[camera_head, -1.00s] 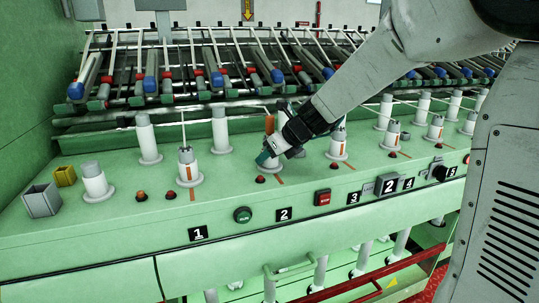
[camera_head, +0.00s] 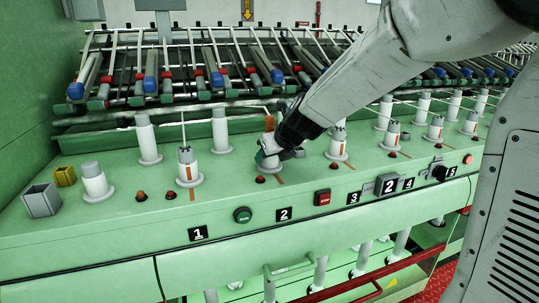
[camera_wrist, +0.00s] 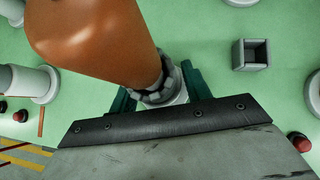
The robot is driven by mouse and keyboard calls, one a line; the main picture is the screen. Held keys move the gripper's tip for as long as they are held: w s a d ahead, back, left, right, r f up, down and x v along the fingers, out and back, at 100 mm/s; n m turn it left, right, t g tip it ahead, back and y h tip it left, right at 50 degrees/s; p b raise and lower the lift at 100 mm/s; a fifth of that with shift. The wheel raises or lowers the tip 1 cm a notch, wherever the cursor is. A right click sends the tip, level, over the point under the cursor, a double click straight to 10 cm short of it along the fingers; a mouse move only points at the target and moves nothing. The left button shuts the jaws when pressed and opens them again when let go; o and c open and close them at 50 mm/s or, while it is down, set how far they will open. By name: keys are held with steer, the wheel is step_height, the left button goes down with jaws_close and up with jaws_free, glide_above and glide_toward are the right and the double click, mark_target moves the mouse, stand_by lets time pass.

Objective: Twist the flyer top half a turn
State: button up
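The flyer top is a grey notched collar (camera_wrist: 168,82) at the foot of an orange-brown cylinder (camera_wrist: 95,40) in the wrist view. The same orange-brown cylinder (camera_head: 269,123) stands upright above label 2 in the head view, where my gripper hides the flyer top. My gripper (camera_head: 268,157) comes in from the upper right, low over the green deck. In the wrist view my gripper's (camera_wrist: 160,97) teal fingers stand on either side of the collar. I cannot tell whether they touch it.
Flyers on white posts stand to the left (camera_head: 186,165) and right (camera_head: 338,145) on the green deck (camera_head: 100,215). A grey open box (camera_head: 42,200) and a yellow one (camera_head: 65,176) are at the far left. Buttons and a red rail (camera_head: 370,278) lie in front.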

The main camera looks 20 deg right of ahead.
steer(key=o, duration=1)
steer(key=shift+n+g+y, duration=0.5)
steer(key=shift+n+y, duration=0.9)
steer(key=shift+n, duration=0.6)
steer(key=c, duration=1.8)
steer(key=shift+o, duration=0.2)
steer(key=shift+m+t+h, duration=0.5)
steer(key=shift+m+h, duration=0.9)
steer(key=shift+m, duration=0.6)
